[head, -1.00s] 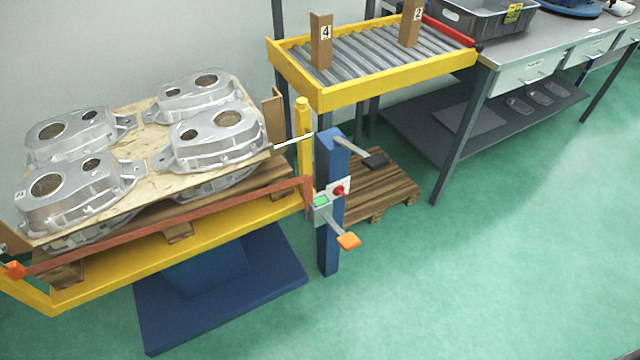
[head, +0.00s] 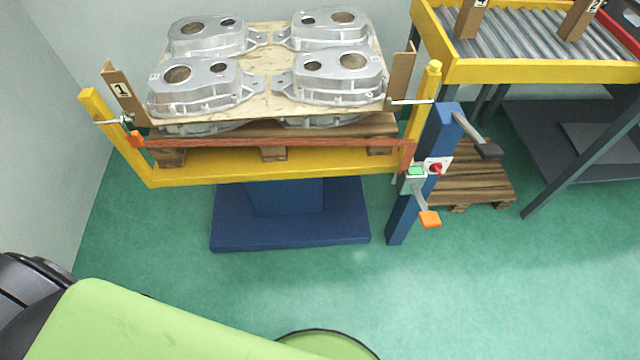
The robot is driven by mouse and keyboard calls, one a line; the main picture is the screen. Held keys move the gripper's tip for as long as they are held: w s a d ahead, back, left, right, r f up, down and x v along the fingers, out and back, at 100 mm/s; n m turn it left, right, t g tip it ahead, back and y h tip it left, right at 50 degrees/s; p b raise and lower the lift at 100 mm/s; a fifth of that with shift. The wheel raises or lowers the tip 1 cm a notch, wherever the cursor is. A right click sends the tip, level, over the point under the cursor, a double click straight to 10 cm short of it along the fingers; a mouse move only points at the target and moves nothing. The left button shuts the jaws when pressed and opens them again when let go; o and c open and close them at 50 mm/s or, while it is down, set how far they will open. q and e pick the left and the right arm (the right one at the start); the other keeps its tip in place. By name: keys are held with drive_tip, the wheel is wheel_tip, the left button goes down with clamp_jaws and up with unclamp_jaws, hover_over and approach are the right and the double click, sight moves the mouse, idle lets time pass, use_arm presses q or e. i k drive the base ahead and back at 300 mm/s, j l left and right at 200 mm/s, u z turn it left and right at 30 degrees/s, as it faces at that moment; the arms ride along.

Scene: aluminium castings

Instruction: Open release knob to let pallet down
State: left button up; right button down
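A wooden pallet (head: 273,153) rests in a yellow lift frame (head: 220,174) and bears stacked aluminium castings (head: 340,75) on a board (head: 262,97). A blue post (head: 400,220) stands at the frame's right. It carries a red knob (head: 436,168), a green button (head: 415,171), an orange-tipped lever (head: 429,218) and a black-tipped lever (head: 489,150). I cannot tell which of these is the release knob. A red-brown bar (head: 270,142) crosses the pallet's front, with an orange handle (head: 137,139) at its left end. Neither of my grippers is in view.
A yellow-framed roller conveyor (head: 545,70) stands at the right, with an empty wooden pallet (head: 470,180) on the floor below its left end. A blue base (head: 290,232) stands under the lift. Green floor in front is clear. My own green body parts fill the bottom left.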

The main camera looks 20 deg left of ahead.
sight(436, 167)
drive_tip(key=i+l+u, duration=0.15)
drive_tip(key=l, duration=0.6)
drive_tip(key=i+l+u, duration=0.15)
drive_tip(key=l, duration=0.6)
drive_tip(key=i+l+u, duration=0.2)
drive_tip(key=l, duration=0.6)
drive_tip(key=k, duration=0.1)
